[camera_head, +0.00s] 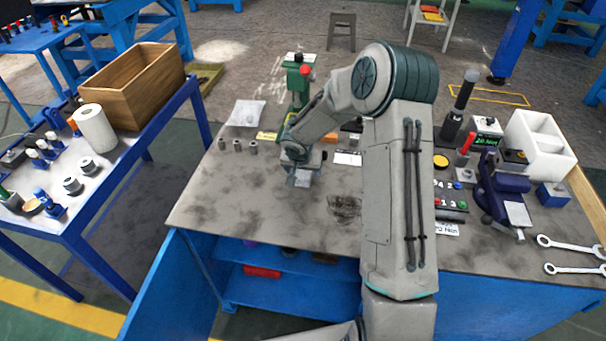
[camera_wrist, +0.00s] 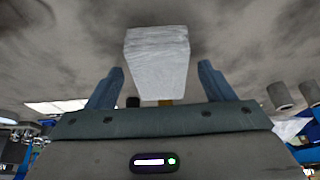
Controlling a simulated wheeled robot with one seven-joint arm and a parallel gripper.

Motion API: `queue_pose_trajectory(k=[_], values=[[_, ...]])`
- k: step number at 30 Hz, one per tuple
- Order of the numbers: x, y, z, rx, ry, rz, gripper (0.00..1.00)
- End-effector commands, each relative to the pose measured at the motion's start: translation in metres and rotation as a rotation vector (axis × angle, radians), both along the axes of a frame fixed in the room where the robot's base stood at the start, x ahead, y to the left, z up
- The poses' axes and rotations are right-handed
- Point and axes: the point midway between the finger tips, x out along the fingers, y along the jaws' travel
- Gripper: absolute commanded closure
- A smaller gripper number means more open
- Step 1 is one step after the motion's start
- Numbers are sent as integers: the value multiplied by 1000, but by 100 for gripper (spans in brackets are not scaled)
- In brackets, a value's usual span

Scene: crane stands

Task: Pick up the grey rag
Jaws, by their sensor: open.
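A pale grey, folded, block-like cloth that looks like the grey rag (camera_wrist: 157,50) lies on the workbench, straight ahead of my gripper (camera_wrist: 161,70) in the wrist view. It appears centred between the two blue-grey fingers, which stand apart on either side with no visible contact. In the head view, my gripper (camera_head: 298,167) points down over the left middle of the bench. A small pale patch of the rag (camera_head: 303,179) shows beside the fingers there; the rest is hidden by my gripper. The exact gap between fingertips and rag is hard to tell.
Several small grey cylinders (camera_head: 237,146) and a pale crumpled sheet (camera_head: 246,113) lie left of my gripper. A green machine (camera_head: 298,82) stands behind it. A blue vise (camera_head: 500,190) and wrenches (camera_head: 570,245) are at right. The bench's front left is clear.

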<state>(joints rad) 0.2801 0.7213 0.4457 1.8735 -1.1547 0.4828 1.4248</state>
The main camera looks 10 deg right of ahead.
Motion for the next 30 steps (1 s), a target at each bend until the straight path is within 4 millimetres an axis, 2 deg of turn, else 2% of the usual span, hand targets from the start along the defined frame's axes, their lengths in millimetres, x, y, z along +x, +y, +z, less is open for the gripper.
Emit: queue_pose_trajectory(k=[14,15,18,20,30], values=[[0,0,-1,0,-1,0,25],[0,0,-1,0,0,0,30],[0,0,-1,0,0,0,58],[0,0,-1,0,0,0,73],[0,0,0,0,0,0,73]])
